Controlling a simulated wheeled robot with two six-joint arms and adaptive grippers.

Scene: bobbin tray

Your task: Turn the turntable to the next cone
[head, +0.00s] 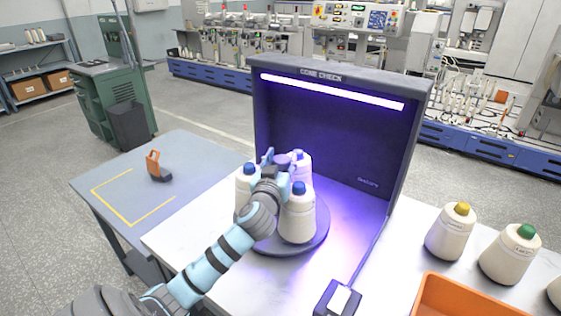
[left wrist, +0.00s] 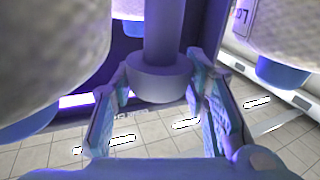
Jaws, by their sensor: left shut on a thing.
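The dark round turntable (head: 322,226) stands in the lit inspection booth. Several cream yarn cones show on it: one at the left (head: 247,187), one at the front right (head: 298,218) and one behind (head: 303,165); each has a blue tip. My left gripper (head: 282,167) reaches over the turntable between the cones. It is shut on the turntable's central knob (left wrist: 160,82), whose post and wider collar show between the fingers in the left wrist view. Cones stand close on both sides of the fingers there. My arm hides part of the turntable. My right gripper is not in view.
The booth (head: 340,72) has walls behind and at the right, with a lamp (head: 330,92) across the top. Cones with yellow (head: 451,235) and green (head: 510,255) tips stand right, behind an orange bin (head: 425,292). A blue-grey table (head: 195,160) holds an orange-and-black tool (head: 156,168).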

